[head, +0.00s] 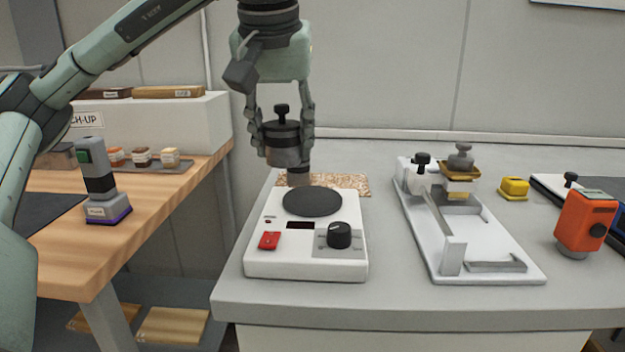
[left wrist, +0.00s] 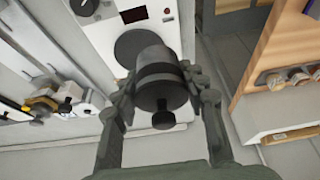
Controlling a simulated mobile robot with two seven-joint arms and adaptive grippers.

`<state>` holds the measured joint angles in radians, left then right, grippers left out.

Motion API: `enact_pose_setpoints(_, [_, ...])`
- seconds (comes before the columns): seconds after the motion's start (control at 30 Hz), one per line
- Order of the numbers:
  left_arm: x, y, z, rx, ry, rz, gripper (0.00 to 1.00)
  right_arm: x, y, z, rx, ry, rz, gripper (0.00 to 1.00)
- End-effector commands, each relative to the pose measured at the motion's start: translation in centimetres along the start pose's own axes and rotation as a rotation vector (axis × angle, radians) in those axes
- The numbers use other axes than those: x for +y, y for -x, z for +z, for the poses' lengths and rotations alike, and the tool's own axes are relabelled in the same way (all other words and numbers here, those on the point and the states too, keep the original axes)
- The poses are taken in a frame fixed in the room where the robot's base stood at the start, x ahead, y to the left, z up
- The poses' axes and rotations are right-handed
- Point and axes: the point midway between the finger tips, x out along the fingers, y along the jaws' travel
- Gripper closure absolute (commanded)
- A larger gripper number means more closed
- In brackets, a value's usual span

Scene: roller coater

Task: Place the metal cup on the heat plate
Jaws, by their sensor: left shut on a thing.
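The metal cup (head: 289,156) is dark grey with a black knob on its top. My left gripper (head: 284,140) is shut on it, one finger on each side, and holds it upright above the back edge of the heat plate. The cup also shows between the fingers in the left wrist view (left wrist: 157,70). The heat plate (head: 305,247) is a white box with a round dark disc (head: 312,201), a red switch and a black dial. The disc lies in front of and below the cup. The disc is partly hidden by the cup in the left wrist view. My right gripper is not in view.
A speckled brown mat (head: 345,184) lies behind the heat plate. A white fixture (head: 472,268) with a lever stands to its right, with an orange device (head: 585,222) farther right. A wooden bench (head: 150,220) stands left, across a gap. The counter's front strip is clear.

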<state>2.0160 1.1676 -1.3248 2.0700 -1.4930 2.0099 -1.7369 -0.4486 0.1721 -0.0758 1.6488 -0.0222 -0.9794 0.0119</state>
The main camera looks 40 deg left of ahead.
Motion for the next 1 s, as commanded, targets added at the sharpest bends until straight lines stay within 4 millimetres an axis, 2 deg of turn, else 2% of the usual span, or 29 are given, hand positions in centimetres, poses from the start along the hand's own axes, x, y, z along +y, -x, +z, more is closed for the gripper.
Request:
enact_pose_setpoints(0.03, [0.5, -1.0, -0.2, 0.0, 0.0, 0.0, 0.94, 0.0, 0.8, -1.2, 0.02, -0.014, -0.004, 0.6])
enact_pose_setpoints(0.1, [1.1, -1.9, -0.7, -0.001, 0.001, 0.001, 0.94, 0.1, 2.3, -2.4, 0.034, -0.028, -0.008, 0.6])
enact_pose_setpoints(0.2, [2.5, -3.7, -1.7, -0.004, 0.0, 0.001, 0.94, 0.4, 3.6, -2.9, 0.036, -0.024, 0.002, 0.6])
enact_pose_setpoints(0.3, [3.4, -4.7, -2.5, -0.001, 0.001, 0.001, 0.94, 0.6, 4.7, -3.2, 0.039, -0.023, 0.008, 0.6])
enact_pose_setpoints(0.47, [3.9, -5.4, -3.1, 0.002, 0.002, 0.002, 0.94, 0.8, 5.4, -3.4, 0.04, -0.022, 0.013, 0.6])
enact_pose_setpoints(0.67, [3.9, -7.8, -2.1, 0.0, 0.001, 0.0, 0.94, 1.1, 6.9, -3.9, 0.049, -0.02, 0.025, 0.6])
enact_pose_setpoints(0.8, [3.8, -8.9, -1.6, 0.003, 0.004, 0.0, 0.94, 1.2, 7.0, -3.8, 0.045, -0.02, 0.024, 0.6])
enact_pose_setpoints(1.0, [3.8, -8.9, -1.6, 0.003, 0.004, 0.001, 0.94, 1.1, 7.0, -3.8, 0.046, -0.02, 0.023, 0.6])
